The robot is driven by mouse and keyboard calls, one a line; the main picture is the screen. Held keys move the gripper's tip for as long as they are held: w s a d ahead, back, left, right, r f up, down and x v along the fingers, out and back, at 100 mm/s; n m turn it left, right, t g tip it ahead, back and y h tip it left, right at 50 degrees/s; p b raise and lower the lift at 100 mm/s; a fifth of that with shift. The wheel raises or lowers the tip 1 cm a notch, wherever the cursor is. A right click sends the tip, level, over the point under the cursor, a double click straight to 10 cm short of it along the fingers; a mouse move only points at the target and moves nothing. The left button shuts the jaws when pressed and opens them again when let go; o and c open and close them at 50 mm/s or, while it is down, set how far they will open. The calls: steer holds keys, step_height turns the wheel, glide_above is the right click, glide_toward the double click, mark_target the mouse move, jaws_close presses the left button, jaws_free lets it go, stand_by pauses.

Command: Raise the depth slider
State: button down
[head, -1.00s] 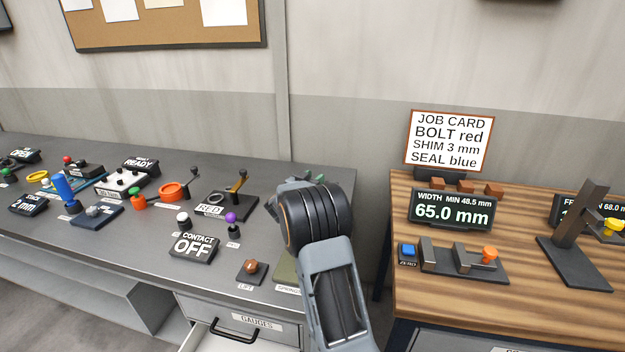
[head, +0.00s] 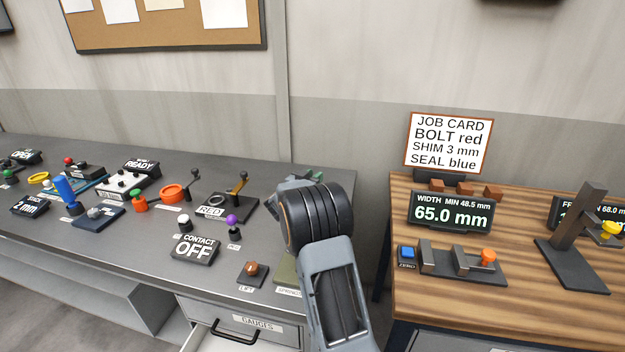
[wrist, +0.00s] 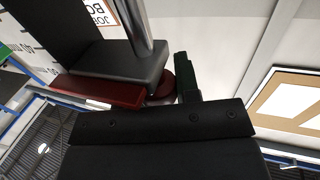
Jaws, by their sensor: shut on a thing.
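In the wrist view, my gripper (wrist: 182,72) shows as a wide black body with a dark green finger; its other finger is hidden. A dark red bar (wrist: 98,92) with a round red disc (wrist: 162,86) lies right beside the finger. I take this red piece as part of the depth slider. A grey block (wrist: 122,62) with a metal rod stands against it, and a white scale (wrist: 35,38) with mm marks shows behind. The gripper is closed here, but the exact contact is hidden. In the head view, my arm covers the gripper and slider; only a bit of green shows past it.
On the right wooden table are the width display (head: 451,211) reading 65.0 mm, a slide with an orange knob (head: 488,255), a dark stand with a yellow knob (head: 611,229) and the job card (head: 449,143).

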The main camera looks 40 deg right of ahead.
steer(key=shift+r, duration=0.4)
steer(key=c, duration=1.1)
jaws_free()
steer(key=b+v, duration=0.2)
steer(key=v, duration=1.1)
steer(key=shift+a, duration=0.4)
steer(key=shift+s, duration=0.15)
